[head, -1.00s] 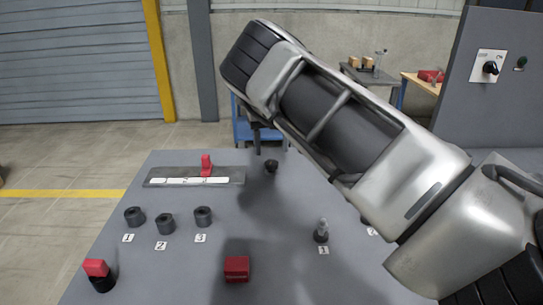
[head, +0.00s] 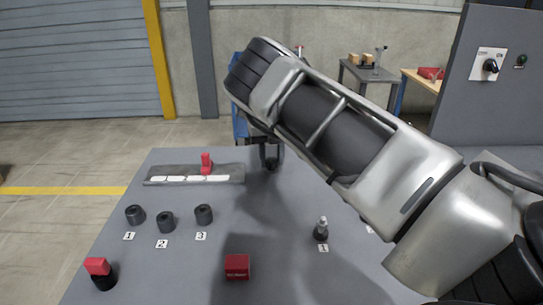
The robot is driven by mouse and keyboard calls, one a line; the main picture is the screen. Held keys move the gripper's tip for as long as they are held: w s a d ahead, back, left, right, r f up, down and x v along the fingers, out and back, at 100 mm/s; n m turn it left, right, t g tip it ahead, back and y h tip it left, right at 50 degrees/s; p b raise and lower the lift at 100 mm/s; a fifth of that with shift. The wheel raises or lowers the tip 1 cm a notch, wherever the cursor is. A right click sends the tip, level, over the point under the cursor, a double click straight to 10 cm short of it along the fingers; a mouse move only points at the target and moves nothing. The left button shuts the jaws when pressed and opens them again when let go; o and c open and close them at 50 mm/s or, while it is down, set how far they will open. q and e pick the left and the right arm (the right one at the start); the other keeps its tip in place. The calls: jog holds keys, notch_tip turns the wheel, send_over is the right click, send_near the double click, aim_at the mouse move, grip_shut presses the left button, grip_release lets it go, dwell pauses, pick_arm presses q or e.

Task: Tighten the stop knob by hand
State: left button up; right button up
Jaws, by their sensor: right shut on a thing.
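A small black knob (head: 271,168), the likely stop knob, stands near the back edge of the grey table, mostly covered by my right gripper. My right gripper (head: 270,160) points down at it from above and is shut on it; the exact finger contact is too small and dark to see. My right arm crosses the view from the lower right. My left gripper is out of view.
Left of the knob is a metal rail (head: 160,178) with a red clamp (head: 206,164). Several black cylinders, including one (head: 204,214), stand by number labels. A red block (head: 237,267), a red-topped post (head: 97,268) and a metal-tipped peg (head: 321,230) stand nearer.

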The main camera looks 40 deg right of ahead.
jog(key=shift+f+m+b, duration=0.1)
jog(key=shift+m+b, duration=0.35)
jog(key=shift+m, duration=0.45)
jog(key=m+b, duration=0.1)
jog(key=m, duration=0.4)
jog(key=shift+b, duration=0.35)
jog(key=m, duration=0.3)
jog(key=shift+b, duration=0.35)
jog(key=m, duration=0.2)
jog(key=shift+m, duration=0.4)
jog(key=m+b, duration=0.1)
jog(key=m, duration=0.2)
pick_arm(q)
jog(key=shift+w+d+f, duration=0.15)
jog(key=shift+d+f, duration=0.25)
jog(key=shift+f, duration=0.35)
pick_arm(e)
jog(key=shift+m, duration=0.6)
